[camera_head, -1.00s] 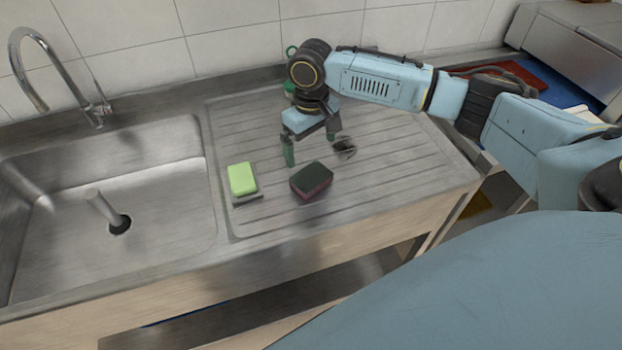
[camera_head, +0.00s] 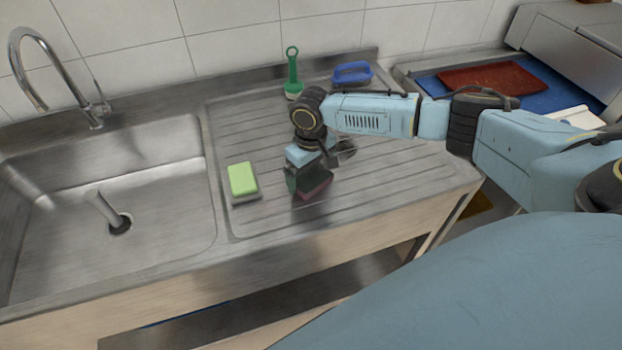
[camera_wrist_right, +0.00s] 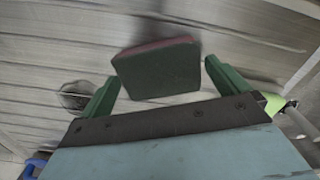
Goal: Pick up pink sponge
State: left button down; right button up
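The pink sponge (camera_head: 314,186) lies on the ribbed steel drainboard, with a dark green top layer and a pink-red body. In the right wrist view the sponge (camera_wrist_right: 158,68) sits ahead of and between the two green fingertips. My right gripper (camera_head: 307,179) is over the sponge from behind, partly covering it in the head view. In the right wrist view the right gripper (camera_wrist_right: 162,85) is open, with space between each finger and the sponge. My left gripper is not in view.
A light green sponge (camera_head: 242,179) lies to the left, near the sink (camera_head: 160,205). A green-handled brush (camera_head: 293,75) and a blue-handled item (camera_head: 352,73) stand behind my arm. Drainboard around the sponge is mostly clear.

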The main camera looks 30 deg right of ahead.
aim_at(311, 176)
jog(key=c, duration=0.8)
jog(key=shift+c, duration=0.2)
jog(key=shift+r, duration=0.1)
notch_tip(311, 176, up, 10)
